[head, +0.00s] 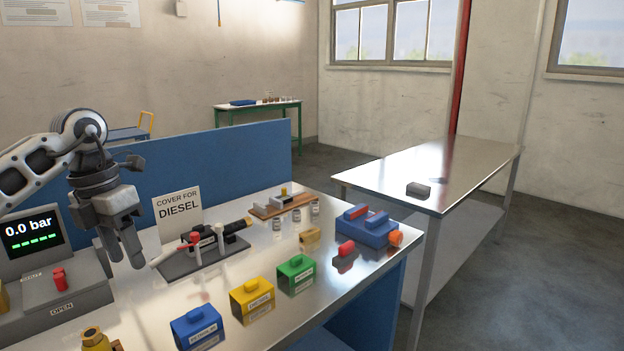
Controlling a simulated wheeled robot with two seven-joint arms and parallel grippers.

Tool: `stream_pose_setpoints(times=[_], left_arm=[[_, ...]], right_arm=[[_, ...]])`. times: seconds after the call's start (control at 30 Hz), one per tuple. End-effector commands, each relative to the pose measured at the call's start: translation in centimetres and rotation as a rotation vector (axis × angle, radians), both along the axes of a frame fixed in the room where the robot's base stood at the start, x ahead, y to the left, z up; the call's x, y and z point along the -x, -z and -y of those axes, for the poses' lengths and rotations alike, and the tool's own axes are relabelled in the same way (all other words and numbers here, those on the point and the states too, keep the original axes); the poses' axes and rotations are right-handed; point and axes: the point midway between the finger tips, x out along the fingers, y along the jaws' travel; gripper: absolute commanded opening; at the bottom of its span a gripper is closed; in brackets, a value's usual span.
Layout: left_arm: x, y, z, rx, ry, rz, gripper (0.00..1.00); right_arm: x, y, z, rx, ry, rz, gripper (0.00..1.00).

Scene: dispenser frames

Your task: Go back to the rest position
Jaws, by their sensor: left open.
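My left gripper (122,257) hangs from the arm that comes in from the left. Its fingers point down and are open, with nothing between them. It is above the bench top (150,285), between the gauge box (32,232) reading "0.0 bar" and the valve assembly (205,245) with red and white handles. The gripper looks apart from both, and it hides part of the bench behind it. My right gripper is not in view.
Blue (198,328), yellow (252,299) and green (296,274) covers stand along the bench front. A "COVER FOR DIESEL" sign (178,212) stands behind the valves. A blue block (368,228) sits at the right end. A metal table (455,170) stands beyond, mostly clear.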

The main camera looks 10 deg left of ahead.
Motion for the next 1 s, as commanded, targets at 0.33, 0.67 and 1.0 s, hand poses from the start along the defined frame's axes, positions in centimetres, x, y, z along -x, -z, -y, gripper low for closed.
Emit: stream_pose_setpoints(times=[0.33, 0.67, 1.0], left_arm=[[-0.3, 6.4, 11.7, 0.373, 0.146, 0.005, 0.44], [4.1, 9.2, 30.2, 1.342, -0.115, -0.101, 0.44], [4.0, 17.2, 27.1, 1.913, -1.418, -0.335, 0.44]], right_arm=[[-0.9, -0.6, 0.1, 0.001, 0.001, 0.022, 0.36], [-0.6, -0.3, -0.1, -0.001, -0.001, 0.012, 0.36], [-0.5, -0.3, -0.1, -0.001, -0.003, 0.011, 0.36]])
